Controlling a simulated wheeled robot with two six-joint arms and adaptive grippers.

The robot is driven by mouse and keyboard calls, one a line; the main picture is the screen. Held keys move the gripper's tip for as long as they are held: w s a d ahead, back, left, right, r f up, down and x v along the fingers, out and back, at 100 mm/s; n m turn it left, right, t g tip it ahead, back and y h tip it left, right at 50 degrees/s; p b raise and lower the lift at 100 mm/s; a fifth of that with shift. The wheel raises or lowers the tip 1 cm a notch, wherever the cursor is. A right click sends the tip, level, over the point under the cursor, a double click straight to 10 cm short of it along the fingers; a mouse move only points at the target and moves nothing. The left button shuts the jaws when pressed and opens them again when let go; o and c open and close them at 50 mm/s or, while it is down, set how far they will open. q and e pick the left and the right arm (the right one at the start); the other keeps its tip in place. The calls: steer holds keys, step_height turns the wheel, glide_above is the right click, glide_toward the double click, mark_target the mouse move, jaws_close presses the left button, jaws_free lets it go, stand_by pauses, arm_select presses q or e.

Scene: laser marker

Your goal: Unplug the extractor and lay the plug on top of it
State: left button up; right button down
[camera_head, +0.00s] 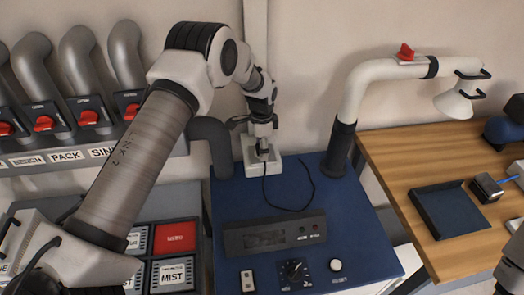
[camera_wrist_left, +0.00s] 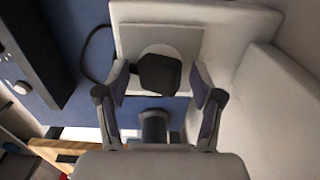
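The extractor (camera_head: 345,235) is a blue box with a dark display panel and knobs at its front and a white elbowed hose rising at its back right. A black plug (camera_head: 263,153) sits in a white socket block (camera_head: 279,183) at the back of the box; its thin black cord (camera_head: 309,181) loops over the blue top. My left gripper (camera_head: 262,130) is just above the plug, pointing down. In the left wrist view, the open fingers (camera_wrist_left: 161,76) stand on either side of the plug (camera_wrist_left: 159,74), with small gaps showing. My right gripper is not clearly in view.
A wooden table (camera_head: 415,165) on the right holds a dark tray (camera_head: 448,210) and a small metal-topped block (camera_head: 487,188). Grey ducts with red-handled gates (camera_head: 44,123) line the left wall. The blue top's right side is clear.

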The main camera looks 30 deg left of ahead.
stand_by(0.8)
arm_select(q)
steer(key=shift+s+d, duration=0.1)
jaws_close()
steer(key=shift+r, duration=0.1)
steer(key=shift+r+p, duration=2)
steer(key=shift+r, duration=0.9)
